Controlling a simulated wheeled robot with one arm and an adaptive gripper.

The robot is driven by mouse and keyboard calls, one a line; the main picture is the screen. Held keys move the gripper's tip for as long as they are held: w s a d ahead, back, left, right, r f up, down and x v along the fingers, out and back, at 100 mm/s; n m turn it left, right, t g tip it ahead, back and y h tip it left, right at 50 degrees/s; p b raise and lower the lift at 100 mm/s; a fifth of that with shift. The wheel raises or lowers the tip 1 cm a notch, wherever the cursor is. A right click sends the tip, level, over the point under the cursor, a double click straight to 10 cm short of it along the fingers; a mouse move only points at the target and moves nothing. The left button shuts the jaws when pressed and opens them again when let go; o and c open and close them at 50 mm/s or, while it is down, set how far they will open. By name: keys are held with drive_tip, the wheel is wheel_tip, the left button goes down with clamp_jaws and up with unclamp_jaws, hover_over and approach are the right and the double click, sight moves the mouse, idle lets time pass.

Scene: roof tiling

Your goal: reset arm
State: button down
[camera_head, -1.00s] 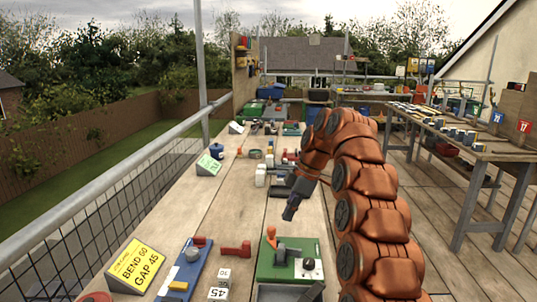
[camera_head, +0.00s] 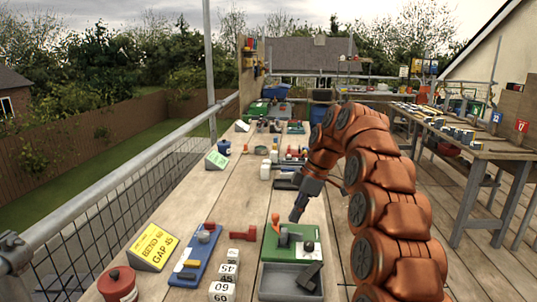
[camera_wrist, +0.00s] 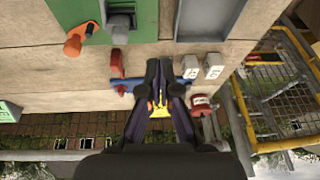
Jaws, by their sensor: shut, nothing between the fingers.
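My gripper (camera_head: 298,212) hangs at the end of my orange arm in the head view, above the long wooden bench (camera_head: 200,197). It points down and is shut and empty. In the wrist view the gripper's fingers (camera_wrist: 161,75) come together in front of a blue board (camera_wrist: 122,85) on the bench. The green board (camera_head: 270,243) with an orange-handled tool (camera_head: 275,222) lies below and in front of the gripper. The gripper looks apart from everything on the bench.
A yellow sign (camera_head: 153,247), a blue board (camera_head: 196,256), a red piece (camera_head: 243,233), numbered white blocks (camera_head: 222,291) and a red pot (camera_head: 117,284) stand on the near bench. A metal railing (camera_head: 110,188) runs along the left. Another table (camera_head: 470,142) stands right, with wooden deck between.

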drive_tip(key=s+d+r+m+h+p, duration=0.1)
drive_tip(key=s+r+m+p, duration=0.15)
drive_tip(key=s, duration=0.45)
drive_tip(key=s+d+r+m+p, duration=0.1)
drive_tip(key=s+r+m, duration=0.15)
drive_tip(key=s, duration=0.45)
drive_tip(key=s+d+r+m+h+p, duration=0.1)
drive_tip(key=s+d+m+p, duration=0.1)
drive_tip(key=s+m, duration=0.35)
drive_tip(key=s+d+f+m+p, duration=0.1)
drive_tip(key=s+d+m, duration=0.1)
drive_tip(key=s, duration=0.6)
drive_tip(key=s+d+f+m+g+h+p, duration=0.1)
drive_tip(key=s+d+f+m+p, duration=0.1)
drive_tip(key=s, duration=0.7)
drive_tip(key=s+d+f+m+h+p, duration=0.1)
drive_tip(key=s+d+f+m+p, duration=0.1)
drive_tip(key=s, duration=0.7)
drive_tip(key=shift+d+f+m, duration=0.2)
drive_tip(key=shift+d+m, duration=0.25)
drive_tip(key=shift+m, duration=0.1)
